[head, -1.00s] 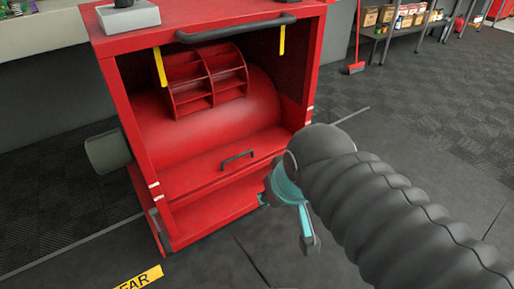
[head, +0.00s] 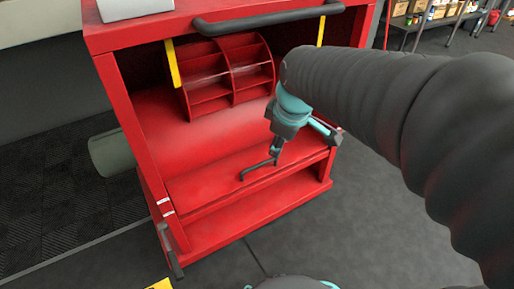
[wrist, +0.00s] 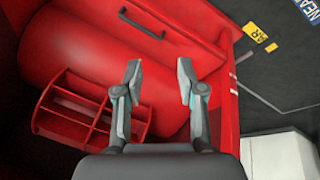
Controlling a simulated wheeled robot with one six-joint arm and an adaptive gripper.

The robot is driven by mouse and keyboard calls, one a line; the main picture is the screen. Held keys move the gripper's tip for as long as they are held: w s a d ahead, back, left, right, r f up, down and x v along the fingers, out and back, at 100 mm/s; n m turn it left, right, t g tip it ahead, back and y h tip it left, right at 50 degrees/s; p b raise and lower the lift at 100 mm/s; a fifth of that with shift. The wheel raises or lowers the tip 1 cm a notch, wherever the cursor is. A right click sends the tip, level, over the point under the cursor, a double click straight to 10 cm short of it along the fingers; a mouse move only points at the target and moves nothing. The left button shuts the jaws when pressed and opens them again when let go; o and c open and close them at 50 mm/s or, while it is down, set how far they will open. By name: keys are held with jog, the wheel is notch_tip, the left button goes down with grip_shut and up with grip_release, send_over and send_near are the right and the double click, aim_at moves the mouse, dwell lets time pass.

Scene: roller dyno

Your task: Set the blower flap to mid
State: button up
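The red blower cabinet (head: 150,120) is open at the front and holds a rounded red housing with a vaned wheel (head: 225,75). The flap (head: 215,178) is a red panel along the lower front of the housing, with a black bar handle (head: 256,171). The handle also shows in the wrist view (wrist: 141,22), beyond my fingertips. My gripper (head: 277,153) hangs just above the handle's right end in the head view, partly covering it. In the wrist view my gripper (wrist: 159,70) is open, with nothing between its fingers.
A thick black bar (head: 268,16) crosses the cabinet's top front, and yellow strips (head: 173,63) hang inside the opening. A grey-green cylinder (head: 111,153) sticks out at left. Floor labels (wrist: 256,32) lie beside the cabinet. The floor (head: 370,215) at right is clear.

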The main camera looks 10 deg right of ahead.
aim_at(263, 163)
jog(key=w+d+f+n+g+b, duration=0.1)
jog(key=w+f+n+b, duration=0.1)
jog(key=w+f+n, duration=0.5)
jog(key=w+d+f+n+g+b, duration=0.1)
jog(key=w+f+n, duration=0.35)
jog(key=w, duration=0.35)
jog(key=w+f, duration=0.1)
jog(key=f, duration=0.3)
jog(key=w+f+b, duration=0.1)
jog(key=f, duration=0.3)
jog(key=w+a+f+b, duration=0.1)
jog(key=f, duration=0.4)
grip_shut()
